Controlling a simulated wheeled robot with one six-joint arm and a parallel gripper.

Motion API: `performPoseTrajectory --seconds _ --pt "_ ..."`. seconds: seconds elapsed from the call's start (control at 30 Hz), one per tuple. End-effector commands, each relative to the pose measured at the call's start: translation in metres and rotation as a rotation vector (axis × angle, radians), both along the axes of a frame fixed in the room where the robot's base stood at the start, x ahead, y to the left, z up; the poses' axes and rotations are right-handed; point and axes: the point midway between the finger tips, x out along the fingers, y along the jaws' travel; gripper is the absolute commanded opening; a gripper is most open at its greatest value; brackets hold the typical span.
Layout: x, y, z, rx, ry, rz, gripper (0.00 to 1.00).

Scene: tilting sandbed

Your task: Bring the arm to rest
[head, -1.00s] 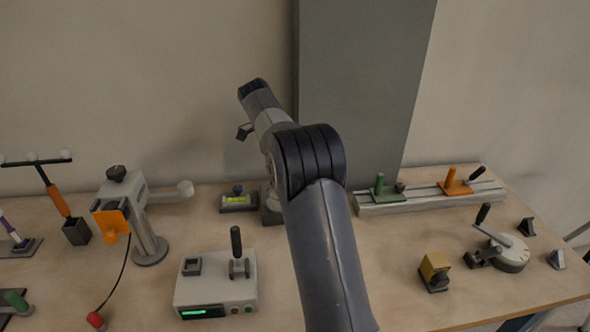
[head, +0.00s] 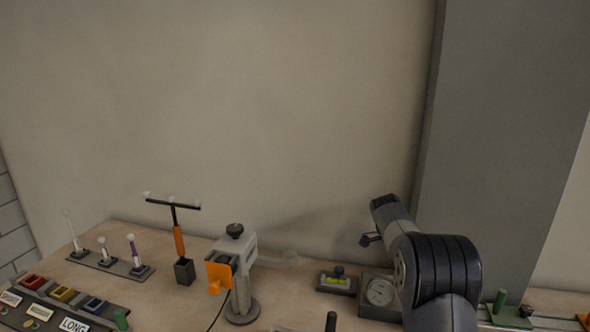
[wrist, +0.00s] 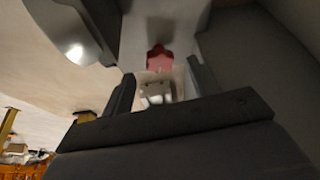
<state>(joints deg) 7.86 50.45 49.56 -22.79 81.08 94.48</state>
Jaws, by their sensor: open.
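My arm rises at the lower right of the head view, in front of the grey column, with its black ribbed joint foremost. The gripper itself cannot be made out clearly there. In the wrist view my gripper (wrist: 160,88) is open, its two dark fingers apart. A small red part (wrist: 159,59) and a pale block (wrist: 156,93) show in the gap between the fingers, and I cannot tell how far off they are. Nothing is seen gripped.
On the bench stand a grey stand with an orange plate (head: 219,273), a T-shaped orange-handled tool (head: 179,241), a dial gauge (head: 380,292), a level (head: 337,282) and a labelled button panel (head: 42,312). The grey column (head: 505,150) stands behind my arm. The wall above the bench is bare.

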Motion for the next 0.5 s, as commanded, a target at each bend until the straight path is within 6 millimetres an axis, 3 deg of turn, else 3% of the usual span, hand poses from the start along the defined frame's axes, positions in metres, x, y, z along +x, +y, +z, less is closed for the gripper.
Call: performPoseTrajectory --seconds 0.2,0.5 --pt "-0.002 -0.011 -0.026 0.000 0.001 0.000 0.57" --pt "-0.002 -0.010 -0.025 0.000 -0.001 0.048 0.57"
